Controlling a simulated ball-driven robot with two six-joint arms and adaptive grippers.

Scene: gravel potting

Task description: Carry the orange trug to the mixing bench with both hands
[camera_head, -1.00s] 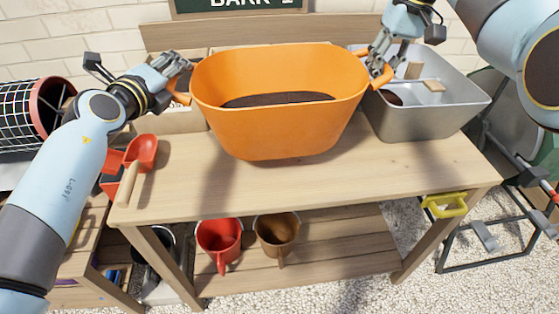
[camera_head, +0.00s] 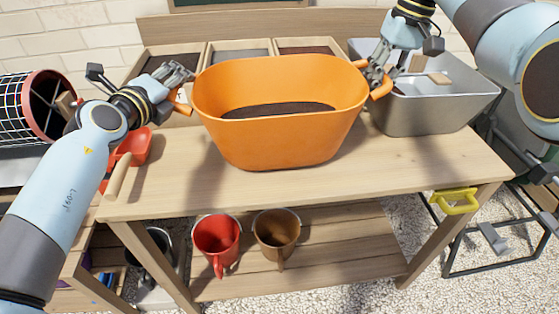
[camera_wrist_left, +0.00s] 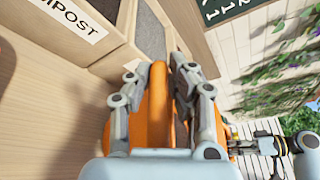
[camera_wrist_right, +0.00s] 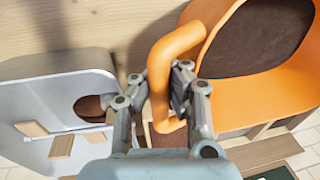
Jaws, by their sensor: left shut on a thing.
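The orange trug (camera_head: 280,140) is upright over the middle of the wooden mixing bench (camera_head: 420,165), with dark material inside. Its base appears to be at or just above the bench top; I cannot tell whether it touches. My left gripper (camera_head: 180,80) is shut on the trug's left handle, which shows between the fingers in the left wrist view (camera_wrist_left: 155,100). My right gripper (camera_head: 375,78) is at the right handle (camera_head: 382,88). In the right wrist view this handle (camera_wrist_right: 165,65) passes between the fingers, which look closed around it.
A grey metal tub (camera_head: 440,110) stands close to the trug's right. Wooden bins (camera_head: 240,50) line the back. A red scoop (camera_head: 135,145) lies at the left end. Red (camera_head: 217,235) and brown (camera_head: 277,230) pots are on the lower shelf. The bench front is clear.

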